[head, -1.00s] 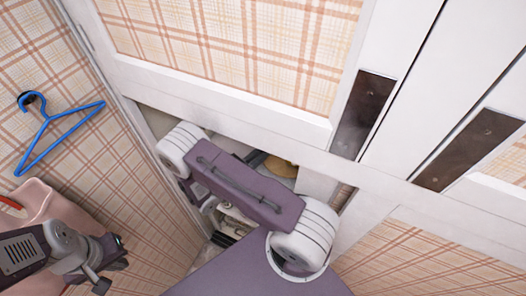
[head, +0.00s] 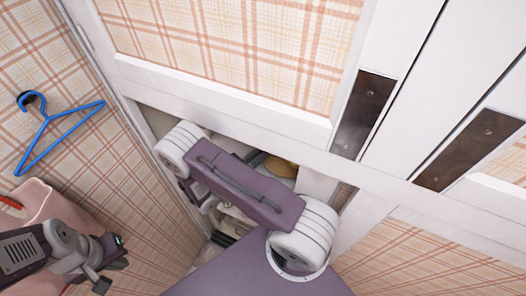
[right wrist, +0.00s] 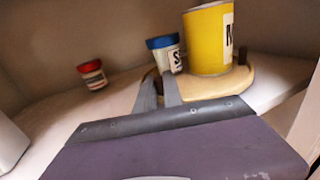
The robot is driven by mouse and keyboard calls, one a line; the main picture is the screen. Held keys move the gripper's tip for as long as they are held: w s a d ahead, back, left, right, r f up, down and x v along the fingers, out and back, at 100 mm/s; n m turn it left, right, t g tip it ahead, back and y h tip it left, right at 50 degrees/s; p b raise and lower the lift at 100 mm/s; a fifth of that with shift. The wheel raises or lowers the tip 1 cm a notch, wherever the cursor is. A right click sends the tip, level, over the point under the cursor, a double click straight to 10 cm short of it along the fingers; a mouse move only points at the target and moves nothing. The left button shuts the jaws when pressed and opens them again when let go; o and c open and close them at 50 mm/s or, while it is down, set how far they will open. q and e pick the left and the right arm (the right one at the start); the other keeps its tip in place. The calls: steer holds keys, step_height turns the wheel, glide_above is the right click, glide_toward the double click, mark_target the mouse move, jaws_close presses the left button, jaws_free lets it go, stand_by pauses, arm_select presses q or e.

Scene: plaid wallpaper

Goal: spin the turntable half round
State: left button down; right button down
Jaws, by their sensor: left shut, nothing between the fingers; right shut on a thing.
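The turntable (right wrist: 232,86) is a tan disc with brown pegs at its rim, inside the cupboard in the right wrist view. A yellow canister (right wrist: 208,40) and a blue-lidded jar (right wrist: 163,52) stand upright on it. A sliver of the turntable (head: 281,167) shows in the head view, behind my right arm. My right gripper (right wrist: 159,80) reaches the near left rim and is shut on a brown peg there, mostly hidden by the fingers. My right fingers are hidden in the head view. My left gripper (head: 112,262) is shut and empty at lower left, far from the turntable.
A red-lidded jar (right wrist: 92,74) stands on the cupboard floor, left of the turntable. Cupboard walls and the white frame (head: 230,130) closely surround my right arm. A pink bin (head: 42,204) is beside my left arm; a blue hanger (head: 45,138) hangs on the wall.

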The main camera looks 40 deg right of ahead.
mark_target(268, 165)
steer(key=shift+s, duration=0.1)
stand_by(0.4)
steer(key=shift+s+a+n+t, duration=0.2)
steer(key=shift+s+n+t, duration=0.3)
steer(key=shift+t, duration=0.4)
steer(key=shift+s+a+f+n+t+y, duration=0.1)
steer(key=shift+s+a+n+t+y, duration=0.2)
steer(key=shift+s+n+t+y, duration=0.55)
steer(key=shift+s+t+h, duration=0.15)
steer(key=shift+t+h, duration=0.1)
steer(key=shift+t, duration=0.1)
steer(key=shift+s+a+r, duration=0.1)
steer(key=shift+s+r, duration=0.1)
steer(key=shift+s, duration=0.5)
steer(key=c, duration=1.5)
jaws_free()
steer(key=shift+w, duration=0.15)
steer(key=shift+w+f, duration=0.15)
steer(key=shift+w, duration=0.1)
arm_select(q)
steer(key=shift+s+f, duration=0.2)
steer(key=shift+s, duration=0.25)
steer(key=shift+s, duration=0.1)
arm_select(e)
steer(key=shift+s, duration=0.15)
